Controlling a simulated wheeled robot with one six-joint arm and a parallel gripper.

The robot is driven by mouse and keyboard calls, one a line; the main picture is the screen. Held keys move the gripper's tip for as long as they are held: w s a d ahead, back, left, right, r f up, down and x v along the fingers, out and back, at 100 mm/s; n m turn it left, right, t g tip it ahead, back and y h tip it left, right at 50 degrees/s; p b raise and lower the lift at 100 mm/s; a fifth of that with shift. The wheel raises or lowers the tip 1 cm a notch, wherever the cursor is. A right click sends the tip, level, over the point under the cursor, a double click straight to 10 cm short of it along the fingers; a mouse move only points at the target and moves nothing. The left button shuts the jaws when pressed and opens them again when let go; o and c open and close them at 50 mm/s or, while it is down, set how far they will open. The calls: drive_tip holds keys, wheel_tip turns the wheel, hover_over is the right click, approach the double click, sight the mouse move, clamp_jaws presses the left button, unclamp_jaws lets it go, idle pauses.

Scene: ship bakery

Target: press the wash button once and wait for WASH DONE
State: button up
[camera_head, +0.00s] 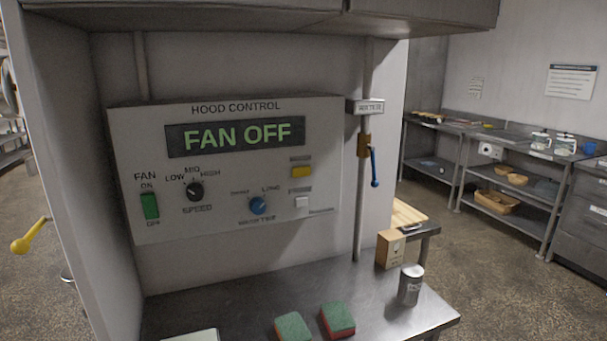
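The hood control panel (240,225) is mounted on the wall, with a display (237,136) that reads FAN OFF in green letters. On its right side are a yellow button (301,172) and a white button (301,202); their small labels are too blurred to read. A blue knob (258,205) sits left of the white button, a black SPEED knob (195,191) further left, and a green FAN rocker switch (150,205) at the far left. My gripper is not in this view.
A steel counter (240,285) below the panel holds two green-and-red sponges (293,327), a metal canister (411,285) and a wooden box (390,249). A vertical pipe with a blue-handled valve (374,168) runs right of the panel. Open floor (490,275) lies to the right.

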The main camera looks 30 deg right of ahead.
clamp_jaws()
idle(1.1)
